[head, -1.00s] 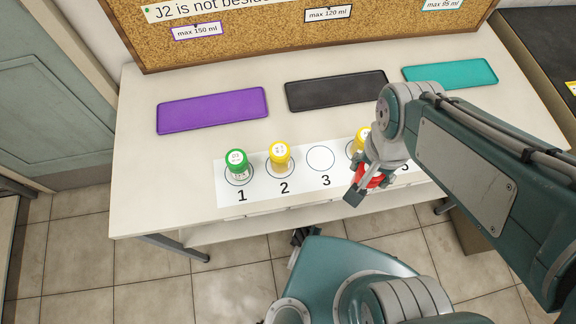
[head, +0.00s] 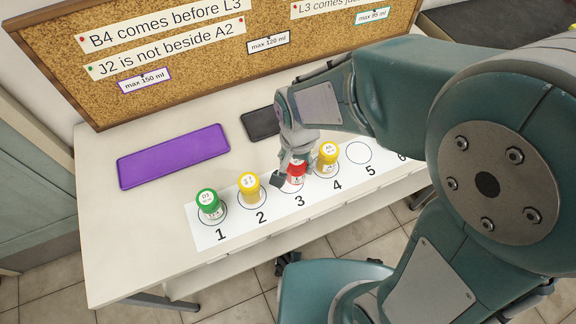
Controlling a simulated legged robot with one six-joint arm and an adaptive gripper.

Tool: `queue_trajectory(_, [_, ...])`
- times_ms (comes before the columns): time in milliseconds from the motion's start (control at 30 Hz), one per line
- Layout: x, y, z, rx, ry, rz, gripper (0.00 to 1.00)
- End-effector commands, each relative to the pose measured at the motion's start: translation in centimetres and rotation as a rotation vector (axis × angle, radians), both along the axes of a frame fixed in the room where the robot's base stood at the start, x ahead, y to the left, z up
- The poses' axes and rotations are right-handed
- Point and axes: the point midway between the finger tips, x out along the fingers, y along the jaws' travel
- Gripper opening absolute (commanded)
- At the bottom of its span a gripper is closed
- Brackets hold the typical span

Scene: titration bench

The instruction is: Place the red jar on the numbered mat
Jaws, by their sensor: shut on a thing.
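The red jar (head: 296,178) is in my gripper (head: 288,176), at circle 3 of the numbered mat (head: 233,221). The gripper is shut on it and partly hides it and its circle. I cannot tell whether the jar's base touches the mat. The white mat carries numbered circles in a row. A green-capped jar (head: 209,203) stands on circle 1. A yellow-capped jar (head: 249,186) stands on circle 2 and another yellow-capped jar (head: 327,157) on circle 4. Circle 5 (head: 359,153) is empty. My arm hides part of the mat's right end near 6.
A purple tray (head: 173,155) and a black tray (head: 261,123) lie empty behind the mat. A corkboard (head: 180,80) with text strips and volume labels stands at the back. The table front edge runs close to the mat.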

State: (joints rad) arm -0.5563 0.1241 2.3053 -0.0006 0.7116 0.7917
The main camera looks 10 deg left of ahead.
Motion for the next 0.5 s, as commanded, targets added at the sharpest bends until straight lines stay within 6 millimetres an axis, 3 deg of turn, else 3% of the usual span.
queue_trajectory(200, [1.4, 1.4, -2.4, 0.0, 0.001, 0.001, 0.3])
queue_trajectory(367, [1.9, 2.1, -3.5, -0.003, 0.002, 0.001, 0.3])
queue_trajectory(500, [1.9, 2.1, -5.6, -0.003, 0.003, 0.0, 0.3])
